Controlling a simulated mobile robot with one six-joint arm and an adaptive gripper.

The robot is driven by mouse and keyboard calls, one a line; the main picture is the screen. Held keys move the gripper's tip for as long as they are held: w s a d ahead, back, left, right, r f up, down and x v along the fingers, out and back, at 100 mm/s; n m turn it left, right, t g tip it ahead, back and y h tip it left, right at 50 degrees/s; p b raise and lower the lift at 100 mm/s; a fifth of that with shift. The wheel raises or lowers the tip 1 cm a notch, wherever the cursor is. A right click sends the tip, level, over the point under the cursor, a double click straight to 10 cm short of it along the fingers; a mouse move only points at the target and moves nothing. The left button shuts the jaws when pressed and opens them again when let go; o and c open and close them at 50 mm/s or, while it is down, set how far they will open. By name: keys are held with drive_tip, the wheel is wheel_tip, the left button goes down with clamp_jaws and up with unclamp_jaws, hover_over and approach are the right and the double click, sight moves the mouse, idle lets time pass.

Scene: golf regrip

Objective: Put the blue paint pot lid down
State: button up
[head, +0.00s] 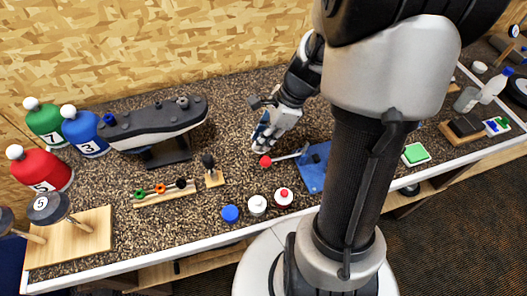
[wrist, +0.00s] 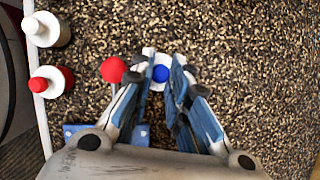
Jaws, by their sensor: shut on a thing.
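My gripper (wrist: 162,65) is shut on a small round piece with a blue middle and white around it, the blue paint pot lid (wrist: 160,73), held between the fingertips. In the head view my gripper (head: 262,143) is over the speckled worktop and hides the lid. I cannot tell how high the lid is above the top. A blue pot (head: 231,213) stands at the front edge of the bench, left of and nearer than my gripper. It is outside the wrist view.
A white pot (head: 257,205) and a red-and-white pot (head: 284,197) stand beside the blue one. A red ball (head: 265,160) on a rod lies close to my gripper, by a blue plate (head: 313,168). A small wooden stand (head: 214,178) is to the left. Bare worktop lies beyond my gripper.

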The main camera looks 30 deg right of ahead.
drive_tip(key=shift+f+b, duration=0.95)
drive_tip(key=shift+f, duration=1.55)
drive_tip(key=shift+f, duration=0.1)
drive_tip(key=shift+f, duration=0.15)
drive_tip(key=o, duration=0.4)
drive_tip(key=shift+d+r, duration=0.1)
drive_tip(key=shift+r, duration=0.5)
drive_tip(key=p+v, duration=0.4)
drive_tip(key=v, duration=0.7)
drive_tip(key=shift+s+d+r+p, duration=0.1)
drive_tip(key=shift+p, duration=0.25)
